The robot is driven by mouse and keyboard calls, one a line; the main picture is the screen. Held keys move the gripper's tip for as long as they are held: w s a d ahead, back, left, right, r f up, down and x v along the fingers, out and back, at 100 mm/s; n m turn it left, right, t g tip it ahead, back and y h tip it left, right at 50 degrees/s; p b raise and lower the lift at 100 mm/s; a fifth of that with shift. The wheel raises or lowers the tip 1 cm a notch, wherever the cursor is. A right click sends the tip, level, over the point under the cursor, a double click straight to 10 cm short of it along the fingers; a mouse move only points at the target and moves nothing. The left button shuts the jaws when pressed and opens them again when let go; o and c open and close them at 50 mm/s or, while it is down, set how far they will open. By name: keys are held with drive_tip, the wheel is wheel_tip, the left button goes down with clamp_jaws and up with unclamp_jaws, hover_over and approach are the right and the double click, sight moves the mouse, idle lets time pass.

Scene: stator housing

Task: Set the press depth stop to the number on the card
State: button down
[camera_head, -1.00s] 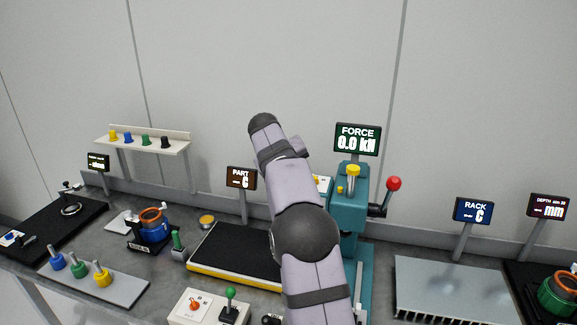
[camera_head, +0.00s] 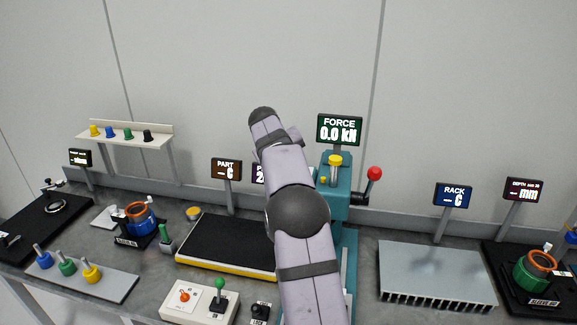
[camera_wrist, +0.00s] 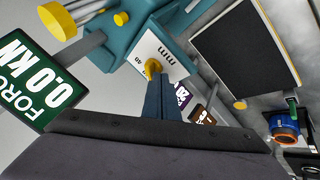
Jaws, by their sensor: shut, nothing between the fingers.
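The teal press (camera_head: 337,205) stands right of my arm in the head view, with a yellow cap on top. In the wrist view, a white scale plate (camera_wrist: 165,52) marked "mm" is fixed to the teal press body (camera_wrist: 133,43). A small yellow knob (camera_wrist: 152,67) sits at the plate's edge. My gripper (camera_wrist: 156,80) is shut and empty, its dark fingertips right at this knob; I cannot tell if they touch it. My gripper is hidden behind my arm in the head view.
The force display (camera_head: 340,130) reads 0.0 kN above the press. A red-knobbed lever (camera_head: 374,174) sticks out at the press's right. A black mat (camera_head: 225,243) lies left, a grey rack (camera_head: 435,270) right. A control box (camera_head: 200,302) stands in front.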

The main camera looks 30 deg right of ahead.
drive_tip(key=shift+d+r+p, duration=0.25)
drive_tip(key=shift+d+p, duration=0.05)
drive_tip(key=shift+p, duration=0.35)
drive_tip(key=shift+w+d+p, duration=0.1)
drive_tip(key=shift+w+p, duration=0.15)
drive_tip(key=shift+p, duration=0.05)
drive_tip(key=shift+w+d+f+p, duration=0.1)
drive_tip(key=shift+w+d+p, duration=0.1)
drive_tip(key=shift+p, duration=0.15)
drive_tip(key=shift+w+f+p, duration=0.15)
drive_tip(key=shift+w+p, duration=0.2)
drive_tip(key=shift+p, duration=0.55)
drive_tip(key=shift+w, duration=0.1)
drive_tip(key=shift+w+p, duration=0.7)
drive_tip(key=shift+p, duration=0.05)
